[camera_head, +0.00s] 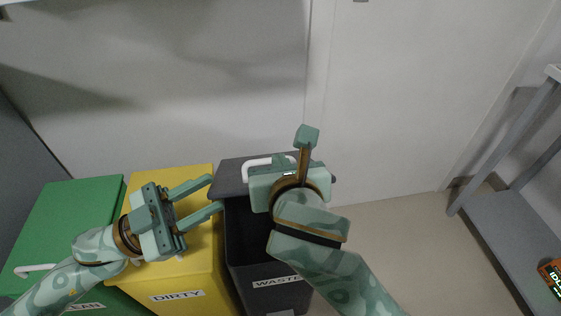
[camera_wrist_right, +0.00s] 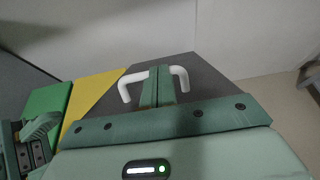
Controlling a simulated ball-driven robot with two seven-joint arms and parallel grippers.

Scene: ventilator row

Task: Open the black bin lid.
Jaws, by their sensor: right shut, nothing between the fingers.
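The black bin stands at the right of the row with a "WASTE" label, partly covered by my arm. Its dark grey lid (camera_head: 230,180) has a white handle (camera_head: 258,162), and appears raised: the dark inside (camera_head: 243,235) shows below the lid edge. My right gripper (camera_head: 280,159) is over the lid at the handle. In the right wrist view its shut fingers (camera_wrist_right: 158,80) cross in front of the middle of the handle (camera_wrist_right: 181,78); whether they touch it I cannot tell. My left gripper (camera_head: 214,194) is open and empty over the yellow bin, its fingertips near the black bin's left side.
A yellow bin (camera_head: 190,285) marked "DIRTY" stands directly left of the black bin, and a green bin (camera_head: 65,220) stands left of that. A pale wall (camera_head: 190,80) rises behind them. Floor (camera_head: 410,240) is clear to the right, up to a grey metal shelf (camera_head: 505,225).

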